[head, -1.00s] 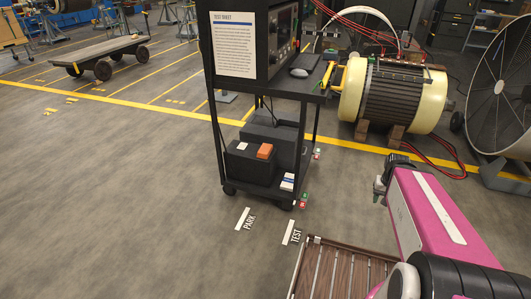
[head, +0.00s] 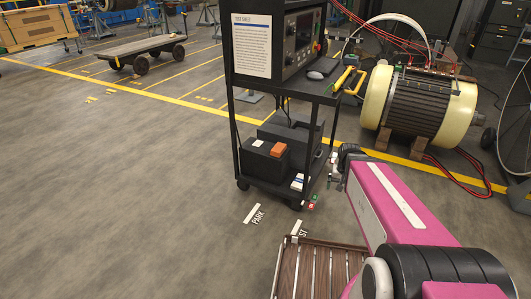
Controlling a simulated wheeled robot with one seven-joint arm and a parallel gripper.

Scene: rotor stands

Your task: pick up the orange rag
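A small orange thing, which looks like the folded orange rag (head: 278,149), lies on top of a black box (head: 262,168) on the lower shelf of a black cart (head: 243,185). A small white item lies beside it on the same box. My magenta arm reaches in from the lower right. My gripper (head: 335,168) is at its far end, to the right of the cart and apart from the rag. It is small and dark here, and its fingers cannot be made out clearly.
The cart carries a test instrument (head: 300,42) and a yellow handle (head: 345,78) on its right. A large cream motor (head: 415,100) on wood blocks stands at right, with red cables on the floor. A slatted wooden platform (head: 312,268) is in front.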

